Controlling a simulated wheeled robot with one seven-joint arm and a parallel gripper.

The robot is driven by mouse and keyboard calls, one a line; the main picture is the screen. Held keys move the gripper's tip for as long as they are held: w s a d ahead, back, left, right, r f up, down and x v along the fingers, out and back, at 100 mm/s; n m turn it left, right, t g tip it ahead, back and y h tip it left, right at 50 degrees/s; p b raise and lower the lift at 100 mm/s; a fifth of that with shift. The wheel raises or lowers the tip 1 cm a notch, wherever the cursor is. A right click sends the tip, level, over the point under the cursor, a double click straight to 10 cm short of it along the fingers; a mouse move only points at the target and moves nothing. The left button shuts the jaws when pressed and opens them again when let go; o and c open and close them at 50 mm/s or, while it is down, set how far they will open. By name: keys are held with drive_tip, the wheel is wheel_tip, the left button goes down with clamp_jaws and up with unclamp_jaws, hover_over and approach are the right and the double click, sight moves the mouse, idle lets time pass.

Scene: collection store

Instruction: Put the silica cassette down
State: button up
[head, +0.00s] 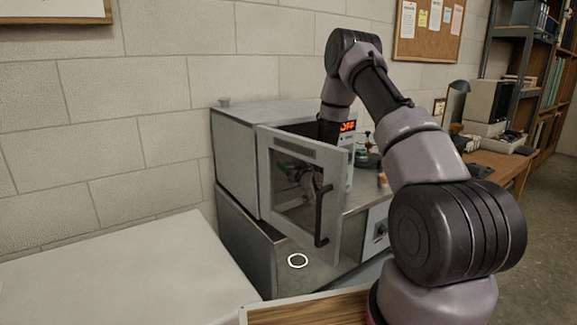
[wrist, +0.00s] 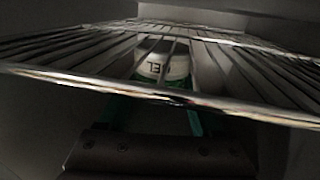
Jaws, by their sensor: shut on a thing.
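The silica cassette (wrist: 163,68) is a pale, rounded piece with dark letters, partly legible as "EL" and upside down. It shows in the wrist view behind the bars of a wire rack (wrist: 60,77). My gripper (wrist: 162,84) has green fingers on either side of it and is shut on it. The rack's front bar crosses in front of the fingers. I cannot tell whether the cassette touches anything below it. In the head view my arm reaches into the open grey oven (head: 234,160), and the cassette and gripper are hidden there.
The oven door (head: 333,215) stands open toward me, with a window and dark handle. The oven's display reads OFF (head: 348,127). A white ring mark (head: 298,260) lies below the door. A pale, bare surface (head: 130,270) is at left; a wooden desk (head: 505,165) is at right.

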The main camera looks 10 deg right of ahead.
drive_tip(key=o, duration=1.4)
drive_tip(key=shift+s, duration=0.25)
drive_tip(key=v, duration=1.1)
drive_tip(key=shift+s+d+r, duration=0.1)
drive_tip(key=shift+s, duration=0.2)
